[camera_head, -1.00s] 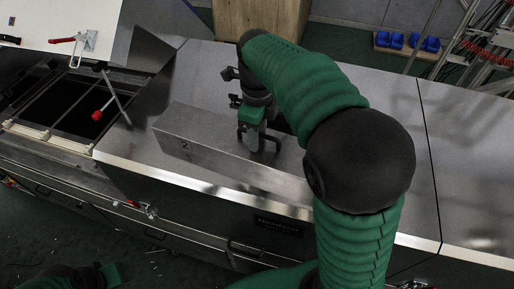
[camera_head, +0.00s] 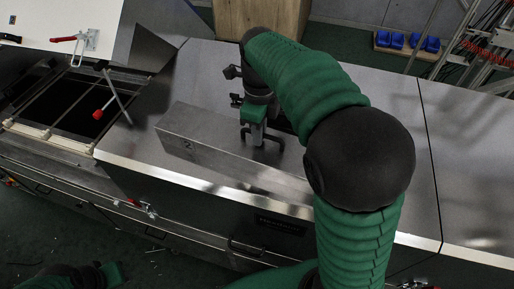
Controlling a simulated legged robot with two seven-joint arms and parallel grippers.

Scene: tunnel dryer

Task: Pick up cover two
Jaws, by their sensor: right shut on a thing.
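Cover two (camera_head: 200,140) is a long grey metal box shape with a "2" marked on its left end. It lies along the front of the steel top, and its right end is hidden behind my right arm. My right gripper (camera_head: 258,138) comes down from above at the middle of the cover and is shut on its handle, which is mostly hidden by the fingers. I cannot tell whether the cover is clear of the surface. A dark, green-sleeved part of my left arm shows at the bottom left, but its gripper is out of view.
The steel top (camera_head: 390,110) is clear behind and to the right of the cover. An open dark bay (camera_head: 85,105) with a red-tipped lever (camera_head: 98,114) lies to the left. A raised slanted metal panel (camera_head: 150,45) stands at the back left. Blue items (camera_head: 413,40) sit far behind.

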